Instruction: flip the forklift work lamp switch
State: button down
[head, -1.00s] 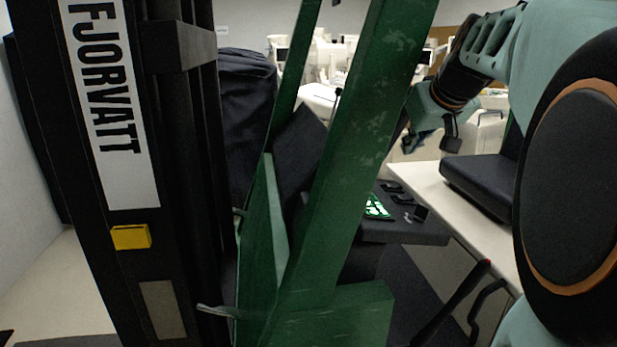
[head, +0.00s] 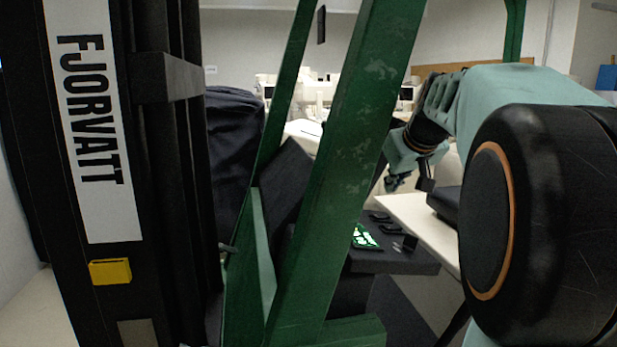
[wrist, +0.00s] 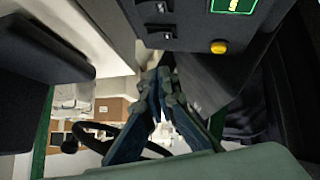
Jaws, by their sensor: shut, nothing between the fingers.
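The forklift's dark dash panel (head: 385,262) shows past the green pillar in the head view. It carries a lit green display (head: 363,237) and small black switches (head: 380,216). In the wrist view two black rocker switches (wrist: 157,21) sit at the top, beside the display (wrist: 235,4) and a yellow button (wrist: 219,47). I cannot read which switch is the work lamp switch, nor its position. My gripper (wrist: 162,78) is shut and empty, apart from the switches.
The green pillar (head: 345,150) and the black mast (head: 165,180) with a FJORVATT label stand in front. A steering wheel (wrist: 125,140) shows in the wrist view. A pale counter with a black pad (head: 446,203) lies right of the panel.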

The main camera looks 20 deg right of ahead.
send_over(385, 216)
jog(key=s+a, duration=0.1)
jog(key=s, duration=0.1)
jog(key=f, duration=0.4)
jog(key=shift+w+f, duration=0.15)
jog(key=shift+w, duration=0.05)
jog(key=shift+s+d+f, duration=0.1)
jog(key=shift+d+f, duration=0.1)
jog(key=shift+f, duration=0.85)
jog(key=shift+d+f, duration=0.1)
jog(key=shift+f, duration=0.45)
jog(key=shift+d+f+m+y+b, duration=0.3)
jog(key=shift+f+y+b, duration=0.25)
jog(key=shift+b, duration=0.3)
jog(key=shift+a+r, duration=0.1)
jog(key=shift+r, duration=0.1)
jog(key=shift+a, duration=0.1)
